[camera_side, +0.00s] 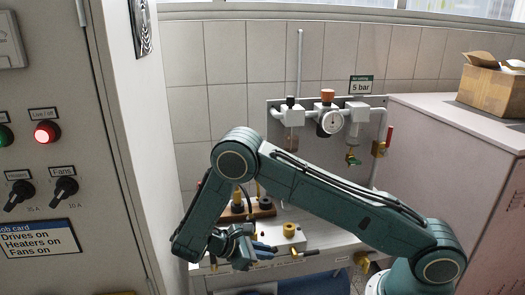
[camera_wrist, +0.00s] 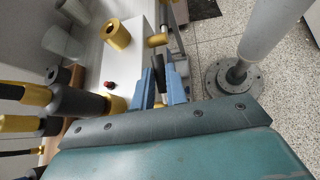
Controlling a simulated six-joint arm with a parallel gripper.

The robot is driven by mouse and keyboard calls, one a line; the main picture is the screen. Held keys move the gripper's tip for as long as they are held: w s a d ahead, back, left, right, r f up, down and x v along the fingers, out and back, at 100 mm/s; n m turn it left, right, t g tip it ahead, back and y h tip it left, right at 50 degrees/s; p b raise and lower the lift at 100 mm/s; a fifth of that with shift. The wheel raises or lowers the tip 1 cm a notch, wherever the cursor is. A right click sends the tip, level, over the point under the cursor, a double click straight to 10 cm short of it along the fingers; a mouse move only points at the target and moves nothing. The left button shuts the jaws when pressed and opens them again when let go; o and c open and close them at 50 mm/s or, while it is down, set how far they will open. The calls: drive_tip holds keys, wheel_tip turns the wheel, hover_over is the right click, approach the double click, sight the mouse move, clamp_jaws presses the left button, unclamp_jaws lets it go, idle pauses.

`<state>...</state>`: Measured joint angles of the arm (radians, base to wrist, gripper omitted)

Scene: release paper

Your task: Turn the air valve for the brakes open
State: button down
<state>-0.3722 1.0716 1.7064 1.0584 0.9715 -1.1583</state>
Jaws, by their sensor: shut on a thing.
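My gripper (camera_side: 262,248) is low at the front edge of the bench, its blue fingers level and pointing right. In the wrist view the two blue fingers (camera_wrist: 160,88) are closed on a dark lever handle (camera_wrist: 157,72), with some brass showing by it. I take this as a valve lever, but its label is not readable and its angle is hard to tell. Another brass valve (camera_side: 297,253) with a black lever sits just right of the fingers on the same front edge; it also shows in the wrist view (camera_wrist: 157,40).
A white block with a brass knob (camera_side: 290,230) and a wooden rack with black-and-brass parts (camera_side: 238,208) stand on the bench. The gauge (camera_side: 331,122) and regulator panel is behind. A control cabinet (camera_side: 50,150) stands left, a pink-grey cabinet (camera_side: 440,140) right.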

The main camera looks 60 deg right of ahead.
drive_tip(key=shift+w+a+r+g+h, duration=0.1)
drive_tip(key=shift+a+g+h, duration=0.05)
drive_tip(key=shift+g+h, duration=0.2)
idle(0.5)
drive_tip(key=c, duration=1.7)
unclamp_jaws()
drive_tip(key=shift+d+t, duration=0.25)
drive_tip(key=shift+t, duration=0.2)
